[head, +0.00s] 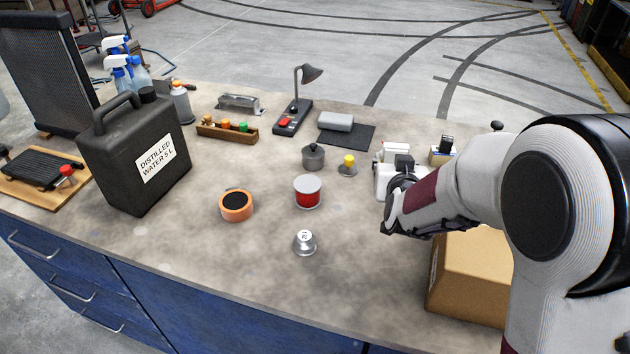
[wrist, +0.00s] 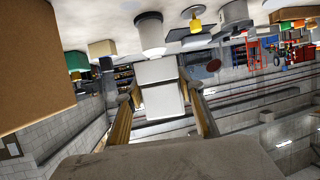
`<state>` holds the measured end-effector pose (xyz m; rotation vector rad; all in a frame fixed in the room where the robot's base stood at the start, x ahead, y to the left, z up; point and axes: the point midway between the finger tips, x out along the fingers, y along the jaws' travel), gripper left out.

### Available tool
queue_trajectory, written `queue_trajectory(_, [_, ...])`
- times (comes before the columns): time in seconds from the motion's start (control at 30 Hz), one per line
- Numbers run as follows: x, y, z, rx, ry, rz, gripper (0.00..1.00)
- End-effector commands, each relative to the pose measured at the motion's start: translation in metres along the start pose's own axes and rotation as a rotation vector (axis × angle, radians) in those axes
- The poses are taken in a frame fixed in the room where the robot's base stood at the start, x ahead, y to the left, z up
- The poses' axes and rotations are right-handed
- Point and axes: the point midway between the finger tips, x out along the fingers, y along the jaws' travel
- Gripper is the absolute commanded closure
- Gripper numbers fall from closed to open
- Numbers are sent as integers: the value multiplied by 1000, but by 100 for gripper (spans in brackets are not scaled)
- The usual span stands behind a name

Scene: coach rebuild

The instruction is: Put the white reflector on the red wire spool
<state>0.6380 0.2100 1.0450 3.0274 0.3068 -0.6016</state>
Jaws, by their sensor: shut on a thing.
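My gripper (head: 394,208) is at the right of the workbench in the head view, pointing away, with its fingertips mostly hidden by the hand. In the wrist view my gripper (wrist: 165,95) has a finger on each side of a white block, the white reflector (wrist: 162,102), and is shut on it. White surfaces show beyond the hand in the head view, but I cannot tell which is the reflector. The red wire spool (head: 307,198) stands upright with a flat grey top, left of my gripper and clear of it. I cannot make out the spool in the wrist view.
A silver cup-like part (head: 304,243) stands in front of the spool, an orange ring-shaped item (head: 236,205) to its left. A small grey pot (head: 313,157) and a yellow-knobbed item (head: 348,164) stand behind. A cardboard box (head: 468,280) is at right, a black canister (head: 125,165) at left.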

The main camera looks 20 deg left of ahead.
Motion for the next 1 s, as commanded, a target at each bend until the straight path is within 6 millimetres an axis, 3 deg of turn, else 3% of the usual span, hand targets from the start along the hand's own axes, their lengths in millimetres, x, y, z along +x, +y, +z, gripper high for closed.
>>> queue_trajectory(0.5, [0,-90,-37,-100,2,-241,84])
queue_trajectory(1.0, [-9,-150,-53,-171,1,-411,84])
